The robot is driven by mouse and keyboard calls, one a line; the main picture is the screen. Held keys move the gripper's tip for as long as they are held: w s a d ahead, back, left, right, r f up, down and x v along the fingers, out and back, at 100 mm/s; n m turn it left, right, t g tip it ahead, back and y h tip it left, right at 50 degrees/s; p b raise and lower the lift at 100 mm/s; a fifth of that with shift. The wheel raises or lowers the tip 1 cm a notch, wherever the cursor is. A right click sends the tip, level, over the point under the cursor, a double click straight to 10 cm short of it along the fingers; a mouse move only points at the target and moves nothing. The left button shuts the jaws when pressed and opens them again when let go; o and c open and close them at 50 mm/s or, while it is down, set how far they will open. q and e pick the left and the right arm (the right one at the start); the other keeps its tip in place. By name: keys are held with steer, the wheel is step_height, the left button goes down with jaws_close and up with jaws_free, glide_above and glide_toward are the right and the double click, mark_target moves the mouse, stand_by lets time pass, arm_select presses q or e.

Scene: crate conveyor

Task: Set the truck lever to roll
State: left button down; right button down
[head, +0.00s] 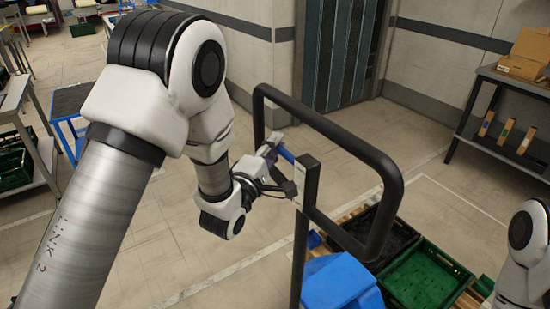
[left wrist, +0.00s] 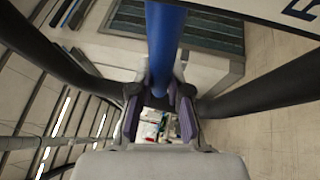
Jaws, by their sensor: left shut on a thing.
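The truck's black looped handle (head: 385,225) stands on a dark post (head: 302,235) in the middle of the head view. A short blue lever (head: 286,154) sticks out beside the post's top. It also shows in the left wrist view as a blue bar (left wrist: 165,45) running down between the fingers. My left gripper (head: 272,148) is shut on the blue lever; its two purple-padded fingers sit on either side of it in the left wrist view (left wrist: 160,108). Part of a white plate with a dark letter (left wrist: 300,10) shows there, cut off. My right gripper is out of view.
A blue cover (head: 340,283), a green crate (head: 425,277) and a black crate (head: 390,240) sit low behind the handle. A shelf table (head: 510,85) with cardboard boxes stands at the right. Open floor lies left of the truck.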

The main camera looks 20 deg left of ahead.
arm_select(q)
steer(key=c, duration=1.4)
jaws_free()
steer(key=shift+d, duration=0.1)
steer(key=shift+o, duration=0.2)
steer(key=shift+s, duration=0.1)
steer(key=v, duration=0.7)
steer(key=shift+s, duration=0.15)
steer(key=shift+f, duration=0.1)
